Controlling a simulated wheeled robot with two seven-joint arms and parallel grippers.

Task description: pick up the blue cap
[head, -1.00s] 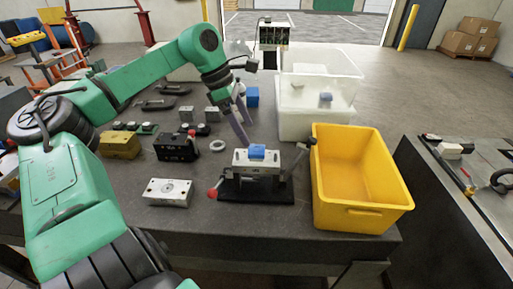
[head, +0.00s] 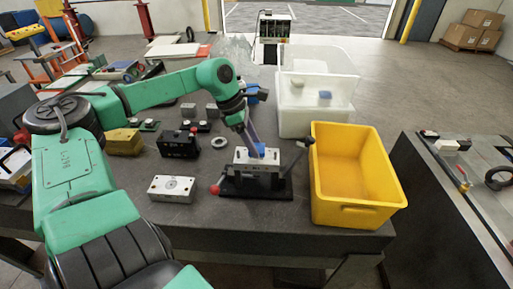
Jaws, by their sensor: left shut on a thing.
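The blue cap (head: 260,150) sits on top of a silver block clamped in a black fixture (head: 257,184) near the table's front. My left gripper (head: 256,151) reaches down onto it from behind and is shut on the cap. Its fingers hide part of the cap. I cannot tell whether the cap is lifted off the block. My right gripper is not in view.
A yellow bin (head: 358,178) stands right of the fixture and white bins (head: 316,88) stand behind it. A silver plate (head: 172,188), a black block (head: 178,143) and a ring (head: 220,143) lie to the left. A lever with a dark knob rises beside the yellow bin.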

